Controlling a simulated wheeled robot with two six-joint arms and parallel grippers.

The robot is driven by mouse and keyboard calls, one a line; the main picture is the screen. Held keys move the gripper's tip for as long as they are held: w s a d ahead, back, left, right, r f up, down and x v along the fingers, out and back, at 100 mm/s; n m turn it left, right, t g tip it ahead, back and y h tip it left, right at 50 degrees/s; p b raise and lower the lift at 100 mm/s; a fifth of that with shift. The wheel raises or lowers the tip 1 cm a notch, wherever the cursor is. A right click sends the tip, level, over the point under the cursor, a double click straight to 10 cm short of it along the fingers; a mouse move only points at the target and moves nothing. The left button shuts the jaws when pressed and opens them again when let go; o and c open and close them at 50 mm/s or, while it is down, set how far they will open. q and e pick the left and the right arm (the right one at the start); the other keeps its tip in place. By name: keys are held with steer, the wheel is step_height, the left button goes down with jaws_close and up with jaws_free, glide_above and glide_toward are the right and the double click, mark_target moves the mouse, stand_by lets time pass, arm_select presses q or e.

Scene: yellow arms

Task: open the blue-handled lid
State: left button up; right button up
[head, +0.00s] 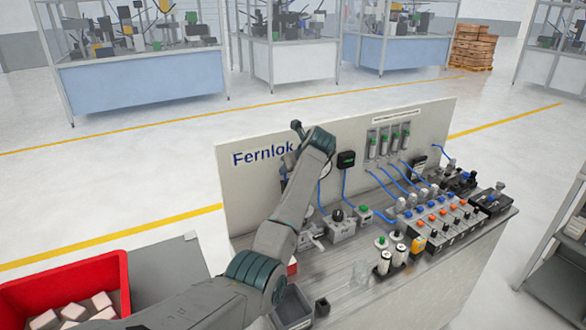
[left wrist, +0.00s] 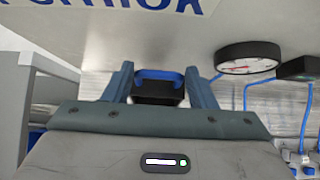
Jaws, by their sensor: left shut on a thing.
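The blue handle (left wrist: 172,75) of the lid shows in the left wrist view, with a dark block (left wrist: 158,94) just below it. My left gripper (left wrist: 160,80) has one finger on each side of the handle and is shut on it. In the head view my left arm reaches up to the panel marked Fernlok and hides the gripper and most of the lid. Whether the lid is raised cannot be told. My right gripper is in neither view.
The upright white panel (head: 240,192) stands close behind the handle. A round gauge (left wrist: 249,56) is to its right, with blue tubes. The workbench (head: 375,303) carries valves, fittings and a small grey tray (head: 294,311). A red crate (head: 112,270) of pale blocks is at lower left.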

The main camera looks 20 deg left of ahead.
arm_select(q)
steer(key=shift+w+r, duration=0.15)
steer(key=shift+r, duration=0.3)
steer(key=o, duration=1.2)
steer(key=shift+c, duration=0.2)
steer(key=shift+d, duration=0.15)
steer(key=shift+f, duration=0.1)
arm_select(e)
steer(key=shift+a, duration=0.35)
arm_select(q)
steer(key=shift+d, duration=0.1)
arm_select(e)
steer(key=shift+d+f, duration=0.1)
arm_select(q)
steer(key=shift+s+d+b, duration=0.2)
steer(key=shift+s+b, duration=0.1)
steer(key=shift+b, duration=0.05)
steer(key=b+v, duration=0.3)
steer(key=v, duration=0.7)
steer(key=shift+r+b, duration=0.25)
steer(key=shift+b, duration=0.05)
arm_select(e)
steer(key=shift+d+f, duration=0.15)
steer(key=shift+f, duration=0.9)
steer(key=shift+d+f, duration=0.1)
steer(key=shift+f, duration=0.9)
